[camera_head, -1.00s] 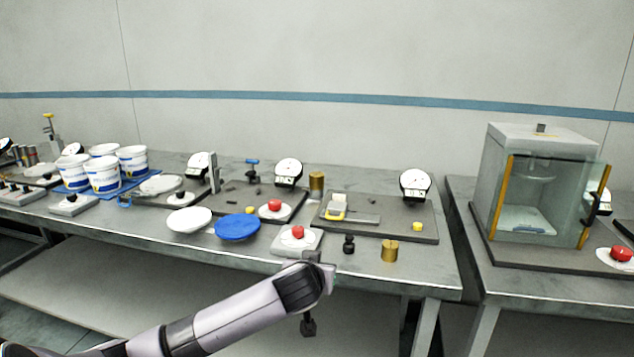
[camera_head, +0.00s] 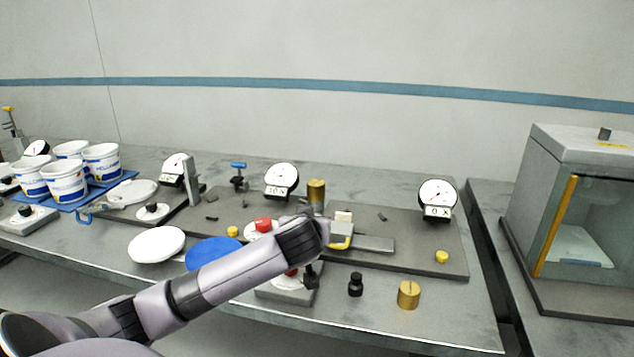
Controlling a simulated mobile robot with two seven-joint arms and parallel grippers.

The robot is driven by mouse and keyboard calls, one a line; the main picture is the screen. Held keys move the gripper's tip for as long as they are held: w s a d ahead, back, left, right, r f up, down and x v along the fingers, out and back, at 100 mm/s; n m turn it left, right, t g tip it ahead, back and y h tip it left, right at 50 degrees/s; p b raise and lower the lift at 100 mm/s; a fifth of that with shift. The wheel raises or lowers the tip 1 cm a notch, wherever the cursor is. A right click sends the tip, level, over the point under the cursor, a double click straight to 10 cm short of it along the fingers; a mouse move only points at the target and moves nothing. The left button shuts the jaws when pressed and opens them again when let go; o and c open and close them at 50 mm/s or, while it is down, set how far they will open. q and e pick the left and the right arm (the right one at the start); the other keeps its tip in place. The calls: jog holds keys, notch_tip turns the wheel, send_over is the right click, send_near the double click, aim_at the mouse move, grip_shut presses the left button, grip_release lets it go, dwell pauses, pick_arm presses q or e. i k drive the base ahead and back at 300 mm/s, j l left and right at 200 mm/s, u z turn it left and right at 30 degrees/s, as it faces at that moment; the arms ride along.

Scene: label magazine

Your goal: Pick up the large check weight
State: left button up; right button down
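Two brass cylinders stand on the table, and I cannot tell for sure which is the large check weight. One brass weight (camera_head: 408,295) stands upright near the front edge. The other brass cylinder (camera_head: 316,192) stands further back, behind my arm. A small black weight (camera_head: 356,285) stands left of the front brass one. My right gripper is not in view.
The red-button box (camera_head: 287,291) is partly hidden by my arm. A yellow and white tool (camera_head: 341,234) and a dial gauge (camera_head: 438,198) are on the dark board. A glass-sided cabinet (camera_head: 580,215) stands right. White tubs (camera_head: 66,182) stand left. The front right table corner is clear.

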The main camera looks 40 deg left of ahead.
aim_at(316, 188)
jog(key=i+j, duration=0.35)
jog(key=j, duration=0.15)
jog(key=i+j, duration=0.4)
jog(key=j+z, duration=0.05)
jog(key=j, duration=0.05)
